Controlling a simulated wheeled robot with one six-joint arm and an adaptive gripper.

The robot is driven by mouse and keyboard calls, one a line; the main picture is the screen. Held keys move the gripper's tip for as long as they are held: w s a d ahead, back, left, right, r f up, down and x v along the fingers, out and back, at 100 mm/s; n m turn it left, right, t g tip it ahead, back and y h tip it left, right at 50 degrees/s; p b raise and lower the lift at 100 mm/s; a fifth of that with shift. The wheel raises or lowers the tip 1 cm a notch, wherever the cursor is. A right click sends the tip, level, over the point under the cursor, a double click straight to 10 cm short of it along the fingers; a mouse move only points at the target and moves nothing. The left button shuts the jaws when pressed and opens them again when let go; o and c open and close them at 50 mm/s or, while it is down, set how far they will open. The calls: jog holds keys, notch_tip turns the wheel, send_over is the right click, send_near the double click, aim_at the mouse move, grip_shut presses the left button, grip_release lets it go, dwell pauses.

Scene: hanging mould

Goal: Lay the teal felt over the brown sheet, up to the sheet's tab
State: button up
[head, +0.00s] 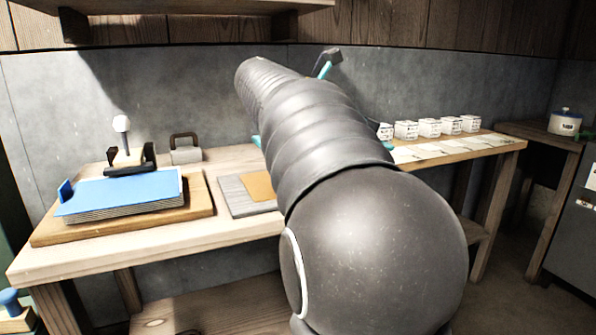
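The brown sheet (259,185) lies on a grey board (234,196) on the workbench. Only its left part shows; my arm hides the rest, and I cannot make out its tab. I cannot make out the teal felt as a whole. Small teal pieces show at the left (257,141) and right (388,146) edges of my arm, and I cannot tell whether they are felt. My gripper is hidden behind my arm, so its opening and anything in it do not show.
A stack with a blue top (120,192) lies on a wooden board (200,208) at the left. A grey block with a handle (186,150) stands behind. Several white boxes (430,128) and pale sheets (425,150) lie on the right part of the bench (30,265).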

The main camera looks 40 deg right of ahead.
jog(key=w+a+f, duration=0.1)
jog(key=w+f, duration=0.1)
jog(key=w, duration=0.1)
jog(key=w+f, duration=0.2)
jog(key=w, duration=0.1)
jog(key=w+a+f, duration=0.1)
jog(key=w+f, duration=0.1)
jog(key=w, duration=0.2)
jog(key=shift+a+f, duration=0.1)
jog(key=shift+a, duration=0.2)
jog(key=shift+f+b, duration=0.45)
jog(key=shift+f, duration=1.5)
jog(key=o, duration=1.2)
jog(key=shift+f, duration=0.15)
jog(key=shift+a+r, duration=0.1)
jog(key=shift+r, duration=0.1)
jog(key=p+v, duration=0.1)
jog(key=v, duration=1)
jog(key=shift+w+a, duration=0.1)
jog(key=shift+a, duration=0.3)
